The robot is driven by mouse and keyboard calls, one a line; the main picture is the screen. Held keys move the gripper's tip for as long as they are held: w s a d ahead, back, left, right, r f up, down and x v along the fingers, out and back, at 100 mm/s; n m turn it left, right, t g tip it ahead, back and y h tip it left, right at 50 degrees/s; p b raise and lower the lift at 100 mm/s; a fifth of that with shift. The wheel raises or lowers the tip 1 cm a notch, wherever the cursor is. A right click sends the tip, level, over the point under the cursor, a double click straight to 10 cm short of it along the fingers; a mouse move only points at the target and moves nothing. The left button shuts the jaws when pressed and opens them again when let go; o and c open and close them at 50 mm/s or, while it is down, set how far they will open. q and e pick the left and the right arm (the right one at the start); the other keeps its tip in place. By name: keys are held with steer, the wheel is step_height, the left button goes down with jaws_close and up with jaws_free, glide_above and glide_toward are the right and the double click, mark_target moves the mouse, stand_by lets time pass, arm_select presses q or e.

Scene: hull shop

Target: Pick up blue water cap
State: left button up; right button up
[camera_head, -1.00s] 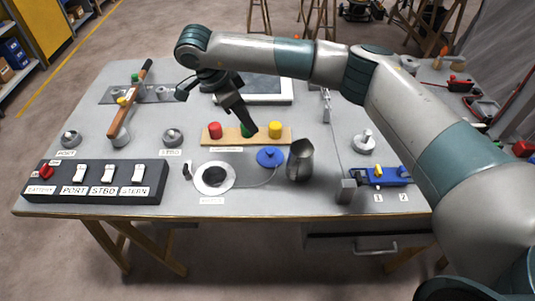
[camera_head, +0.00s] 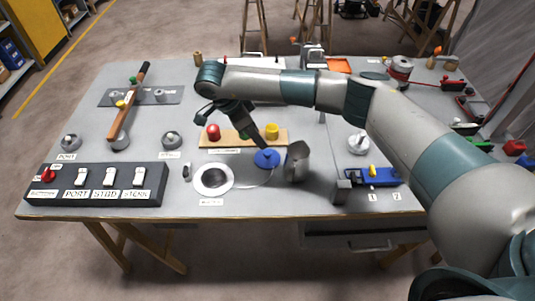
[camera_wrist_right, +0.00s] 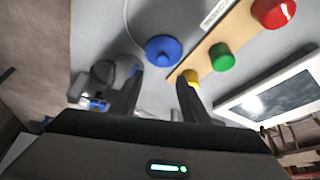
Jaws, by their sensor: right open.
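The blue water cap (camera_head: 266,159) lies on the grey table beside a round white-rimmed opening (camera_head: 213,179), joined to it by a thin tether. In the right wrist view the cap (camera_wrist_right: 163,51) shows past the fingertips, between and beyond them. My right gripper (camera_head: 262,143) is open and empty, pointing down just above and behind the cap; whether it touches the cap I cannot tell. In the wrist view the right gripper's fingers (camera_wrist_right: 160,82) are apart. My left gripper is not in view.
A metal scoop-like cup (camera_head: 298,162) stands just right of the cap. Behind it is a wooden strip (camera_head: 226,145) with red, green and yellow knobs. A black switch box (camera_head: 95,184) is at front left, and a blue block (camera_head: 380,178) at right.

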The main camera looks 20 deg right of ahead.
mark_target(267, 152)
steer(key=p+x, duration=0.1)
steer(key=x, duration=0.3)
steer(key=shift+d+f, duration=0.1)
steer(key=shift+f, duration=0.15)
steer(key=shift+f+p, duration=0.45)
steer(key=shift+p, duration=0.25)
steer(key=p+x, duration=0.1)
steer(key=x, duration=0.1)
steer(key=p+x, duration=0.1)
steer(key=shift+w+f, duration=0.2)
steer(key=shift+f, duration=0.5)
